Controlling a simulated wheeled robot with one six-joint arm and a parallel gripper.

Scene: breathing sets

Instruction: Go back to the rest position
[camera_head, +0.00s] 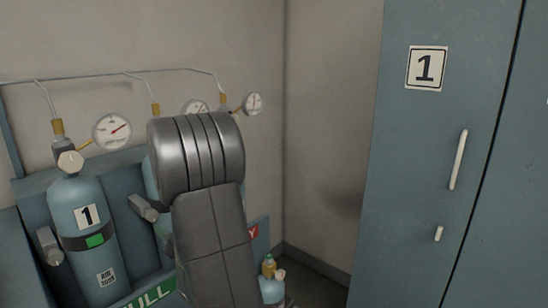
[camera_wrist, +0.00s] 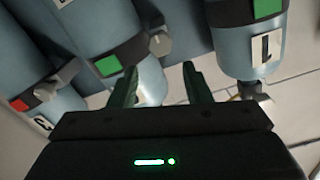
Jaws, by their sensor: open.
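My gripper (camera_wrist: 160,75) shows in the wrist view with its two dark fingers apart and nothing between them. Beyond the fingers are blue cylinders; one with a green mark (camera_wrist: 150,88) lies behind them, and one with a "1" label (camera_wrist: 240,58) stands to their right. In the head view my grey arm fills the middle and hides part of the rack; the gripper itself is not visible there. A blue cylinder labelled "1" (camera_head: 88,240) stands upright in the rack at left, with a green mark on its dark band.
A blue locker (camera_head: 400,190) marked "1" with a pale handle (camera_head: 458,160) stands shut at right. Round gauges (camera_head: 112,131) hang along the wall pipe. A small cylinder (camera_head: 271,289) stands low, just right of my arm. Another cylinder with a red mark (camera_wrist: 40,97) is at left in the wrist view.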

